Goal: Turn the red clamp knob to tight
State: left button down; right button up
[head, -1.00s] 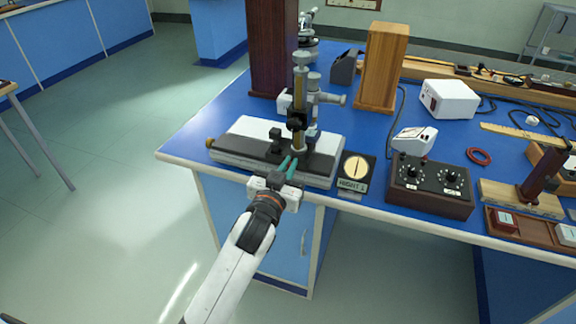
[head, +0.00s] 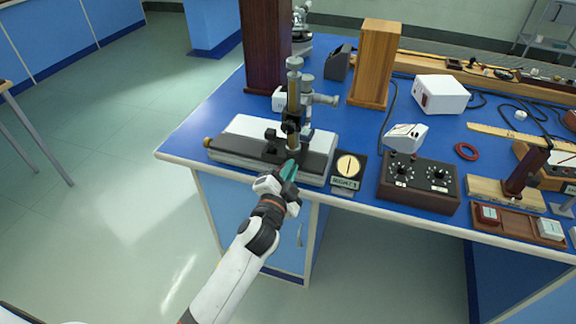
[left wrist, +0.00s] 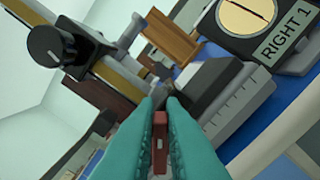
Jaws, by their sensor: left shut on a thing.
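The red clamp knob (left wrist: 160,130) shows in the left wrist view as a narrow dark red bar between the teal fingers. My left gripper (head: 289,171) is at the front edge of the travelling microscope's base (head: 317,173), and its fingers (left wrist: 159,138) are shut on the knob. In the head view the knob is hidden by the fingers. The microscope (head: 293,105) stands upright on its base above the gripper. A dial labelled RIGHT 1 (head: 347,167) stands just right of the base, with one dark line on its pale face. My right gripper is not in view.
A dark box with two knobs (head: 419,183) stands right of the dial. A wooden block (head: 376,65) and a dark wooden column (head: 267,45) rise behind the microscope. The blue bench top is clear to the left of the base.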

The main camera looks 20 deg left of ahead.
pick_arm(q)
jog(key=shift+d+f+m+p, duration=0.15)
jog(key=shift+f+m, duration=0.1)
jog(key=shift+m, duration=1)
jog(key=shift+a+f+m+p, duration=0.1)
jog(key=shift+f+m+p, duration=0.15)
jog(key=shift+m, duration=0.95)
jog(key=shift+d+f+m+p, duration=0.1)
jog(key=shift+f+m, duration=0.15)
jog(key=shift+m, duration=1)
jog(key=c, duration=1.5)
grip_release()
jog(key=shift+r, duration=0.1)
